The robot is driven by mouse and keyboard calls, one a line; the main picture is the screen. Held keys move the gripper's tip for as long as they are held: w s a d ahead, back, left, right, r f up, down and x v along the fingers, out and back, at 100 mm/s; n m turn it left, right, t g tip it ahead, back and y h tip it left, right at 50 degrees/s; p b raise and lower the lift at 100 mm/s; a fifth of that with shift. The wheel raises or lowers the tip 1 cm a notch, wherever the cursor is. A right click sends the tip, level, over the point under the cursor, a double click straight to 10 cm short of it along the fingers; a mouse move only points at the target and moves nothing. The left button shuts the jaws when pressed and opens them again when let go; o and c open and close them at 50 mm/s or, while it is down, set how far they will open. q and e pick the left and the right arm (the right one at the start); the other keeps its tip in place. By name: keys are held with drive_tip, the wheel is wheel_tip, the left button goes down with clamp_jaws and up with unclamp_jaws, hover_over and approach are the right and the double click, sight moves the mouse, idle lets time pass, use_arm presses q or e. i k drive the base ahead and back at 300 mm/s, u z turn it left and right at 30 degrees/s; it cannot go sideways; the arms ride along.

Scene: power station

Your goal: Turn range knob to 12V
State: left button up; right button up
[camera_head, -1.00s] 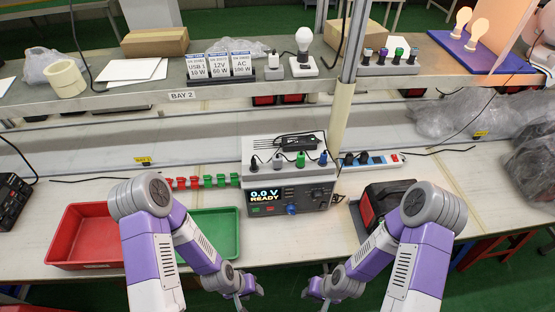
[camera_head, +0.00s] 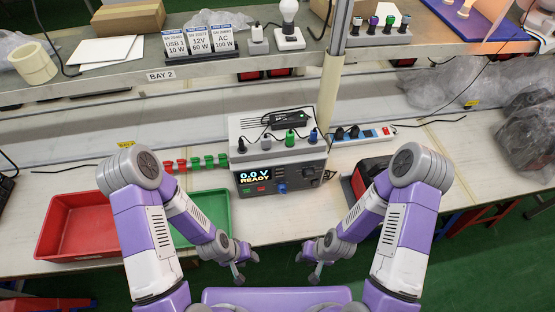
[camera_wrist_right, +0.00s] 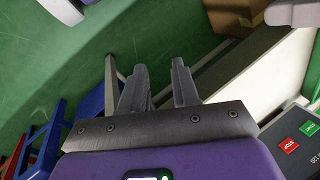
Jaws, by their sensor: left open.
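The grey power station (camera_head: 285,152) stands on the bench, its dark front panel facing me. Its display (camera_head: 254,176) reads 0.0 V READY. A blue knob (camera_head: 281,188) sits low on the panel and a dark knob (camera_head: 309,171) to its right. Their markings are too small to read, so I cannot tell the range setting. My left gripper (camera_head: 240,275) is open and empty, in front of the station. My right gripper (camera_head: 312,272) is also apart from it; the right wrist view shows its fingers (camera_wrist_right: 158,68) spread with nothing between them.
A red tray (camera_head: 45,228) and a green tray (camera_head: 226,225) lie left of the station. A power strip (camera_head: 385,133) and a red-black case (camera_head: 365,172) are to its right. The shelf (camera_head: 130,82) above holds 12V, USB and AC cards. Plugs stand on the station's top.

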sight(282, 188)
drive_tip(key=k, duration=0.5)
drive_tip(key=z, duration=1.85)
drive_tip(key=i, duration=1)
drive_tip(key=u, duration=3.3)
